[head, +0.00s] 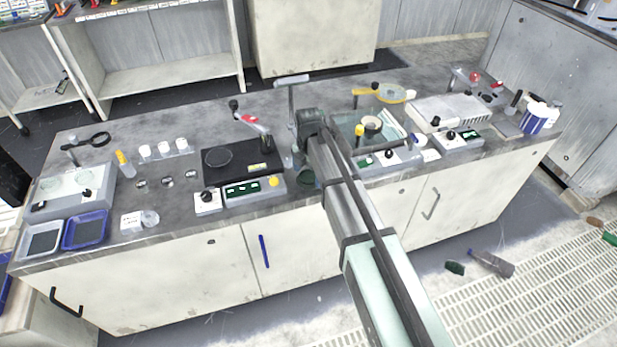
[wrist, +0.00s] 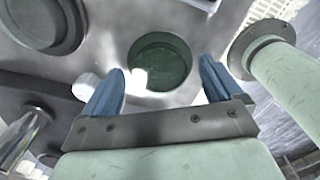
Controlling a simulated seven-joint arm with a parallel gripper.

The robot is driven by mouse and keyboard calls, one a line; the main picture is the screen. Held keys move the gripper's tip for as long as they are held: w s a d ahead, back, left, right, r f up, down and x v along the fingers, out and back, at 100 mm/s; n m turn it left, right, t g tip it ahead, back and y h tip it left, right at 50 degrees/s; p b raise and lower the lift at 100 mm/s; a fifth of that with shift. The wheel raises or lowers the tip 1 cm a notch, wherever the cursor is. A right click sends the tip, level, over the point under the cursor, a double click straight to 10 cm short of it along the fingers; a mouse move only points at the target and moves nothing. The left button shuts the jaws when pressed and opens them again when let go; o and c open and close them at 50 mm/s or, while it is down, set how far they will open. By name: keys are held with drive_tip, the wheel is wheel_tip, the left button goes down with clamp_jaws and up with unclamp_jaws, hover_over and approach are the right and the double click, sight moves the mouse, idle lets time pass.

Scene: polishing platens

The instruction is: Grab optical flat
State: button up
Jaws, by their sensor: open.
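A round, dark green, glassy disc or shallow dish (wrist: 160,62), which may be the optical flat, lies on the grey bench top in the wrist view. What looks like the same green piece (head: 307,179) shows in the head view beside my arm, partly covered by it. My gripper (wrist: 163,68) is open, with its two blue fingers spread and nothing between them. The green piece appears in line with the gap, beyond the fingertips. I cannot tell the exact height above it. In the head view my arm hides the fingers.
A black polishing unit (head: 240,160) stands left of my arm, and a greenish tray (head: 350,130) with a dish lies to the right. Two trays (head: 86,230) and a clear disc (head: 150,218) lie at the left front. The bench's front edge is close.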

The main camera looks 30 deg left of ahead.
drive_tip(key=c, duration=1.2)
